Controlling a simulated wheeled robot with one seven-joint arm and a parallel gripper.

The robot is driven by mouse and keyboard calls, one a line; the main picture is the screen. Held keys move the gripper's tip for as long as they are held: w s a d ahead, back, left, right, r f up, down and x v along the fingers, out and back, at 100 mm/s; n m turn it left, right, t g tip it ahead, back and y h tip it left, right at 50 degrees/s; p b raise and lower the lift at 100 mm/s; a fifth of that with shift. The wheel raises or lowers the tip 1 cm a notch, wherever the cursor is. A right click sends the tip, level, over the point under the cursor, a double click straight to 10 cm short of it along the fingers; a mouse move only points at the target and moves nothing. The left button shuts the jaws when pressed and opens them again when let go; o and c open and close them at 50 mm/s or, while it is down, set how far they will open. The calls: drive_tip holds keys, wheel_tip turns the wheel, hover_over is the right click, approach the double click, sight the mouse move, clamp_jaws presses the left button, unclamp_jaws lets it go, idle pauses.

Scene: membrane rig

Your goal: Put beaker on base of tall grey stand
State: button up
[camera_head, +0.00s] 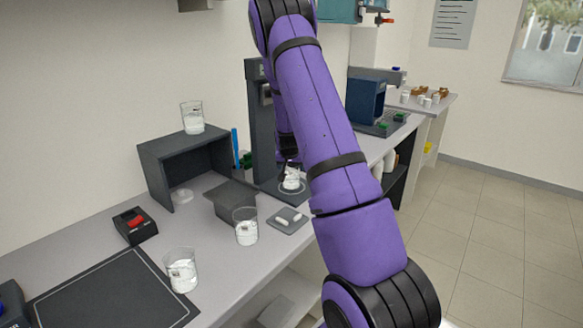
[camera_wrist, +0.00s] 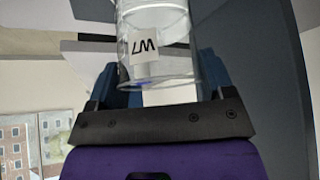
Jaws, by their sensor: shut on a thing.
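The tall grey stand (camera_head: 261,120) rises behind my arm, with a dark base (camera_head: 272,190) at its foot. A small clear beaker (camera_head: 291,181) with white contents is at that base, over a pale ring marking. I cannot tell whether it touches the base or hangs just above it. My gripper (camera_head: 288,163) is at the beaker, partly hidden by my purple arm. In the wrist view the clear beaker (camera_wrist: 158,48) with a printed label sits between the two fingers of my gripper (camera_wrist: 165,85), which is shut on it.
Other beakers stand on top of the dark open box (camera_head: 153,160), by the grey pad with white pieces (camera_head: 287,219), and near the black mat (camera_head: 110,295). A red-switched device (camera_head: 136,226) is at left. A blue-grey machine (camera_head: 365,100) stands beyond my arm.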

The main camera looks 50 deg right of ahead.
drive_tip(key=shift+w+d+f, duration=0.55)
drive_tip(key=shift+d+f, duration=0.2)
drive_tip(key=shift+f, duration=0.05)
drive_tip(key=shift+f, duration=0.1)
drive_tip(key=o, duration=1.1)
drive_tip(key=shift+c, duration=0.2)
